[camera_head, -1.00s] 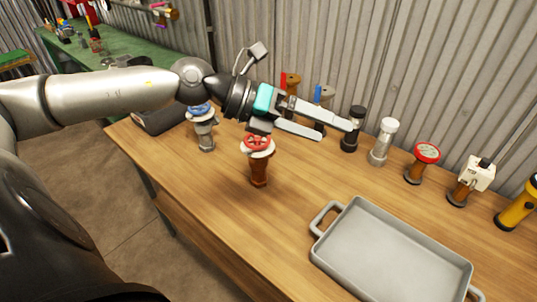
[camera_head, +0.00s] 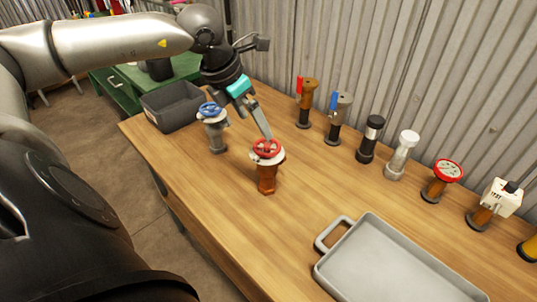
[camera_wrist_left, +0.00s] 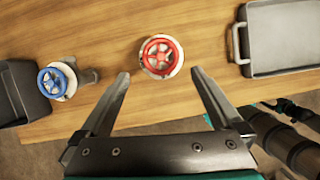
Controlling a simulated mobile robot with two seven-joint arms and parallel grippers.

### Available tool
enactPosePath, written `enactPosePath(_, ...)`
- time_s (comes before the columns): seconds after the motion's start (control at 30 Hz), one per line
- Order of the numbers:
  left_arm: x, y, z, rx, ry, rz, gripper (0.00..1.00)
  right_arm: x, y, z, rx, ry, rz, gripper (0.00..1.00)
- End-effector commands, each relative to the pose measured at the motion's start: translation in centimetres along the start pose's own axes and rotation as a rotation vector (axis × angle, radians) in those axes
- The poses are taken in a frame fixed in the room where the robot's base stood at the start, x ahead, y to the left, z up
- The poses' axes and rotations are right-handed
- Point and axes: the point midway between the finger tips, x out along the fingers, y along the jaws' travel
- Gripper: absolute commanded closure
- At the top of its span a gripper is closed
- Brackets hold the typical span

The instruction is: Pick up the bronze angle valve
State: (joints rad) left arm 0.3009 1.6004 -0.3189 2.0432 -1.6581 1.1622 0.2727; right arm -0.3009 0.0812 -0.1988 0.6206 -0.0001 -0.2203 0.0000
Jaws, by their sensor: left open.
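The bronze angle valve (camera_head: 267,178) stands upright on the wooden table, with a brown-orange body, a white collar and a red handwheel. In the left wrist view its red handwheel (camera_wrist_left: 160,56) shows from above, just beyond and between the fingertips. My left gripper (camera_head: 266,136) points down at the handwheel from above and behind. In the left wrist view both fingers of the left gripper (camera_wrist_left: 161,74) are spread wide with nothing between them. In the head view one finger covers part of the handwheel; contact cannot be told. My right gripper is not in view.
A grey valve with a blue handwheel (camera_head: 214,130) stands close left of the bronze one. A dark bin (camera_head: 170,108) is behind it. A grey tray (camera_head: 331,236) lies at front right. Several fittings, including a red-lever valve (camera_head: 305,100), line the corrugated wall.

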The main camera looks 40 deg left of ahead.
Motion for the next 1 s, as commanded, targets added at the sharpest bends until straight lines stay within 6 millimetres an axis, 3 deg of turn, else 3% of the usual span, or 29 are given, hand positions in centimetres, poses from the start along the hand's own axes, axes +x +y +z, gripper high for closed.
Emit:
enactPosePath(0.2, 2.7, -0.1, 0.0, -0.003, -0.001, -0.004, 0.00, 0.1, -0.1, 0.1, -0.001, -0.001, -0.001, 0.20)
enactPosePath(0.57, 4.7, -0.1, 0.1, -0.002, -0.001, -0.003, 0.00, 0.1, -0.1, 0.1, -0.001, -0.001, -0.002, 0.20)
enactPosePath(0.83, 8.0, -0.2, 0.3, -0.002, 0.000, -0.004, 0.00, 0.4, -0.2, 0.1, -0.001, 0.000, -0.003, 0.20)
enactPosePath(1.0, 9.1, -0.1, 0.3, -0.001, 0.001, -0.001, 0.00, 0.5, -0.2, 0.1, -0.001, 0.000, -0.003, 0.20)
